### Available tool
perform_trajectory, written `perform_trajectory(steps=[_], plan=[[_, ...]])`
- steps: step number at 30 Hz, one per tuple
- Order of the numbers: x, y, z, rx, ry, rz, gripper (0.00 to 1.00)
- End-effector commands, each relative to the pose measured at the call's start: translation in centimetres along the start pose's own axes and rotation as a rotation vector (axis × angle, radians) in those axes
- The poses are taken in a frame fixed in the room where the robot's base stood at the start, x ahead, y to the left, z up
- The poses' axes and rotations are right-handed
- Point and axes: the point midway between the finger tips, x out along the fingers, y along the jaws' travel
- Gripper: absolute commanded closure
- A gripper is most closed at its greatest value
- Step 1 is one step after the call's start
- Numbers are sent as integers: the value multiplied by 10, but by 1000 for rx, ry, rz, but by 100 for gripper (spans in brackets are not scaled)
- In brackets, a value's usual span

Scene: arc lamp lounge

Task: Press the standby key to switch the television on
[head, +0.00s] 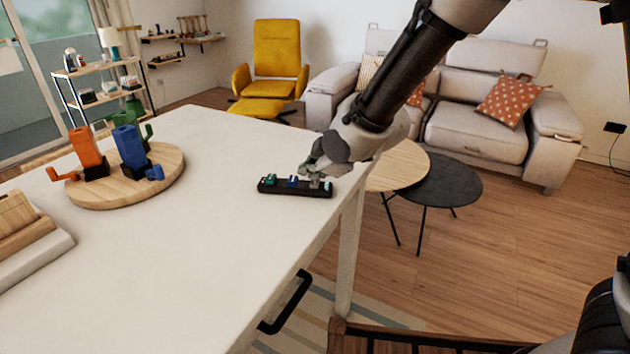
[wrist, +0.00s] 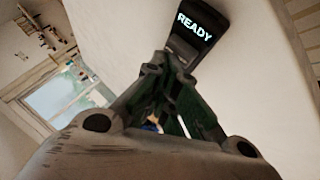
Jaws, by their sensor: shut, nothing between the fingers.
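A black control bar (head: 295,189) lies near the right edge of the white table. It carries a green key (head: 270,180), a blue key (head: 293,181) and a pale piece at its right end (head: 327,186). My gripper (head: 314,178) is shut and points down at the bar, between the blue key and the right end. The wrist view shows my gripper (wrist: 170,62) over the bar, beside a dark end panel (wrist: 198,25) with lit letters reading READY. The fingers hide the spot below them; I cannot tell whether they touch a key. No television is in view.
A round wooden board (head: 125,190) at the left holds orange, blue and green holders. A wooden item (head: 20,230) sits at the table's left edge. Two round low tables (head: 440,180), a pale sofa (head: 475,125) and a yellow armchair (head: 275,60) stand beyond. The table's middle is clear.

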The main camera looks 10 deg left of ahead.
Motion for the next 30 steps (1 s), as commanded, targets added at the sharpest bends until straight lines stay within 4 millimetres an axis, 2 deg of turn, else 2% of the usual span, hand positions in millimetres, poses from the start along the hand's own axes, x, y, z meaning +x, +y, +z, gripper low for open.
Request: perform_trajectory(steps=[30], plan=[[9, -7, 7, 0, -1, -1, 100]])
